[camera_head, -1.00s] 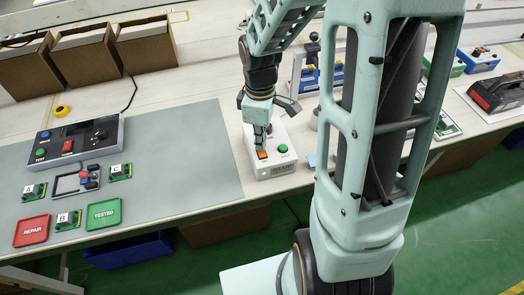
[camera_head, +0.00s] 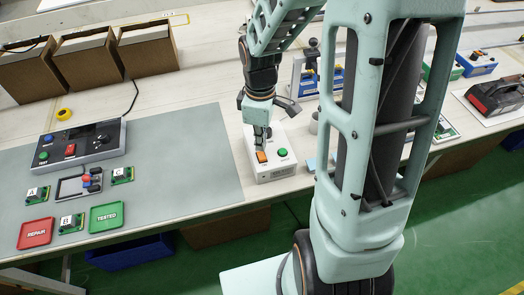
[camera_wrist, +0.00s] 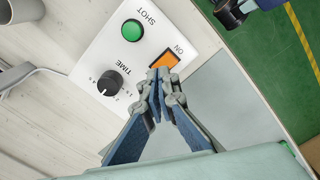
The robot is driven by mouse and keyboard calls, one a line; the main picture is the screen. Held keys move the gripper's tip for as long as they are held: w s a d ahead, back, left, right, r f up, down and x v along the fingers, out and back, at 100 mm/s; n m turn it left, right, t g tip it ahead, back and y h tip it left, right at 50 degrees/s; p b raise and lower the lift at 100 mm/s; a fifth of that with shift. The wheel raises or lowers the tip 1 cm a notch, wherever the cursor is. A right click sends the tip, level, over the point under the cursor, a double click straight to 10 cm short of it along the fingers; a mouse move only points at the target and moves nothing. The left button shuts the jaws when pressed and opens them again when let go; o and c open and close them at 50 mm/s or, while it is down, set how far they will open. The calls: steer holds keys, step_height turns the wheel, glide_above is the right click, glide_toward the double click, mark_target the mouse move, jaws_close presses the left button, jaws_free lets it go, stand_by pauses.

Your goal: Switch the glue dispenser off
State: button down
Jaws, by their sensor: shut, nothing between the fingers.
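The glue dispenser (camera_head: 280,171) is a white box on the bench, with an orange ON switch (camera_head: 261,156) and a green SHOT button (camera_head: 283,153) on top. The wrist view shows its panel (camera_wrist: 140,62) with the orange switch (camera_wrist: 165,60), the green button (camera_wrist: 132,30) and a black TIME knob (camera_wrist: 109,83). My gripper (camera_head: 261,147) is shut and empty, pointing down at the switch. In the wrist view its fingertips (camera_wrist: 163,76) overlap the switch's near edge; I cannot tell whether they touch it. The switch's rocker tilt is unclear.
A grey mat (camera_head: 185,150) lies left of the dispenser, bearing a control console (camera_head: 85,145), a red tray (camera_head: 36,233) and a green tray (camera_head: 107,217). Cardboard boxes (camera_head: 95,65) stand behind. A blue-and-white fixture (camera_head: 310,80) stands beyond the dispenser. The bench's front edge is close.

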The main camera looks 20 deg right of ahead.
steer(key=shift+r+p, duration=1.85)
steer(key=shift+r, duration=0.55)
